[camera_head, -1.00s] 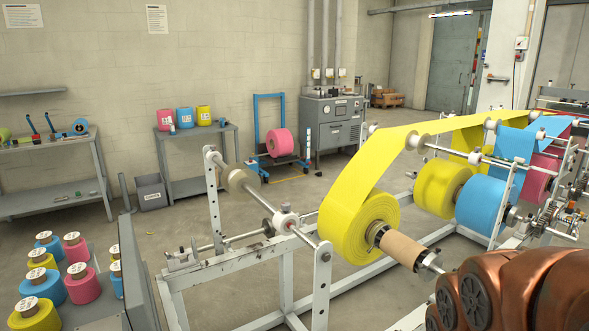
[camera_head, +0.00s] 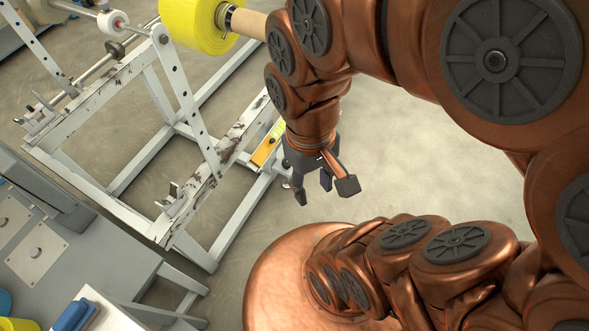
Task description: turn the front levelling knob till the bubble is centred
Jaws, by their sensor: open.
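An orange-yellow level (camera_head: 266,150) lies on the white frame (camera_head: 232,140) of the roll stand, just left of my gripper. Its bubble is too small to make out, and its right part is close behind my wrist. My gripper (camera_head: 323,190) is open and empty, its dark fingers pointing down over the floor beside the frame. A small round part (camera_head: 287,184) shows by the frame's lower right end, close to the left finger; I cannot tell if it is the front levelling knob.
A yellow roll (camera_head: 195,22) hangs on the stand at the top. A grey bench (camera_head: 75,275) fills the lower left, with a blue object (camera_head: 75,315) on it. The floor (camera_head: 430,160) right of the stand is clear. My copper arm covers much of the right side.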

